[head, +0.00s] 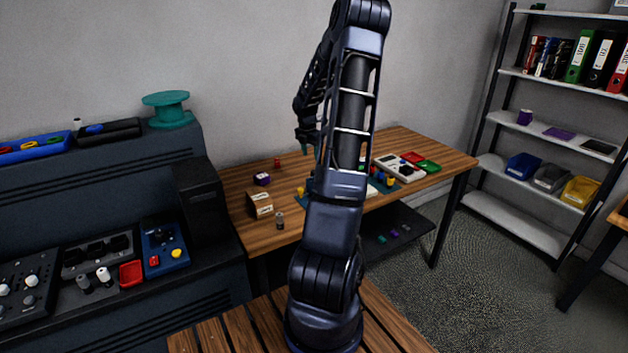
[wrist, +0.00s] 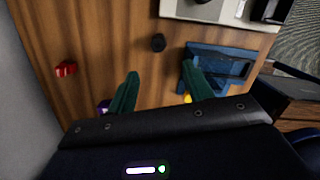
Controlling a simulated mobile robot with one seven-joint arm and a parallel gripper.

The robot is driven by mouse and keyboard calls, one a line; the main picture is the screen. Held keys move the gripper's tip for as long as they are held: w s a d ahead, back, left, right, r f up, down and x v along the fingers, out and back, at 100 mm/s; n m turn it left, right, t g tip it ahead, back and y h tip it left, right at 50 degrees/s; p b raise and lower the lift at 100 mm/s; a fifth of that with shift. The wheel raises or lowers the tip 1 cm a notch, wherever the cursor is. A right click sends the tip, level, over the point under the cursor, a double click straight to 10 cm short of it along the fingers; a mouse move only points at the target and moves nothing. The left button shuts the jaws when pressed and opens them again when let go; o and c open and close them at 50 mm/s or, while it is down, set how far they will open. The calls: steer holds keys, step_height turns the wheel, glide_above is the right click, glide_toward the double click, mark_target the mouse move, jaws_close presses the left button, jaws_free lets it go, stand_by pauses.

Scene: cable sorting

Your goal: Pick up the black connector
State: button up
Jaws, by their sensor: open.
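A small black connector (wrist: 158,42) lies on the wooden table in the wrist view, at the upper middle. My gripper (wrist: 160,70) is open, with its two dark green fingers apart and nothing visible between them. The connector is beyond the fingertips, roughly centred between them, and I see no contact. In the head view my gripper (head: 309,142) hangs over the table, partly behind my arm. I cannot make out the black connector there; my arm covers part of the tabletop.
A blue tray (wrist: 232,50) lies right of the connector, near the right finger. A pale tray (wrist: 225,17) is beyond it. A red piece (wrist: 66,69) lies left. In the head view a cardboard box (head: 260,204) stands on the table's left part. Bare wood surrounds the connector.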

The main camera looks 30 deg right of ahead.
steer(key=shift+w+d+f+n, duration=0.25)
steer(key=shift+d+f+n, duration=0.15)
steer(key=shift+d+f, duration=0.5)
steer(key=f, duration=1)
steer(key=shift+w+d+f, duration=0.2)
steer(key=shift+d+f, duration=0.05)
steer(key=shift+f, duration=0.05)
steer(key=c, duration=1.1)
